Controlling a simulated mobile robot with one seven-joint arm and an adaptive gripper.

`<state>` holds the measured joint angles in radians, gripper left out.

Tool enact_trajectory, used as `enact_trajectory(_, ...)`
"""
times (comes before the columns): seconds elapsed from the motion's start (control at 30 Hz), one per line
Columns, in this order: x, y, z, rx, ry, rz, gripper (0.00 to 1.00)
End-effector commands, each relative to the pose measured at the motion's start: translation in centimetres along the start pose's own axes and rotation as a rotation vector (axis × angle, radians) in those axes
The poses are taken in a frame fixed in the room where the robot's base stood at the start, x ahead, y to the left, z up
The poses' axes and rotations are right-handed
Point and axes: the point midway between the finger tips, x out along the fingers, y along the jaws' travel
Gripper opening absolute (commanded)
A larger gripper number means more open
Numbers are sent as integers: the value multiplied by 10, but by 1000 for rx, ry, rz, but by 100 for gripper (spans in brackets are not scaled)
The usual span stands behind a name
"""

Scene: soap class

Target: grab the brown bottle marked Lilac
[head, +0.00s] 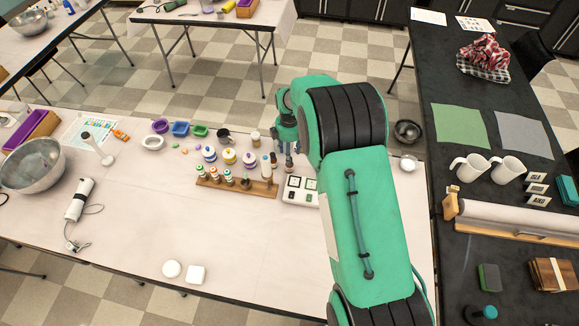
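Several small bottles stand in a wooden rack (235,188) on the white-covered table, left of my arm. Brown glass shows on bottles toward the rack's right end, such as the brown bottle (266,168). The labels are too small to read, so I cannot tell which one is marked Lilac. My gripper (289,156) points down just right of the rack's right end, close to the brown bottle. Its fingers are small and partly hidden by my own arm, so I cannot see their opening or any contact.
Jars with coloured lids (229,157) stand behind the rack. A white tray (299,193) with small dark items lies right of it. A steel bowl (33,165) and a hand blender (79,199) are at left. The table's front middle is mostly clear. A black counter (450,105) stands at right.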

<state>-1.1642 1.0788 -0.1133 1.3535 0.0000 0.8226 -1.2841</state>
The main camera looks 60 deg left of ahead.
Motion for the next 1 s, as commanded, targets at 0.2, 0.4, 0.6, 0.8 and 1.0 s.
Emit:
enact_trajectory(0.2, 1, 0, 0, 0, 0, 1, 49)
enact_trajectory(0.4, 2, 0, 0, 0, 0, 0, 49)
enact_trajectory(0.6, 14, 0, 0, 0, -1, -2, 49)
enact_trajectory(0.8, 32, 0, 1, 0, -1, -3, 49)
enact_trajectory(1.0, 50, 0, 1, 0, 0, 0, 49)
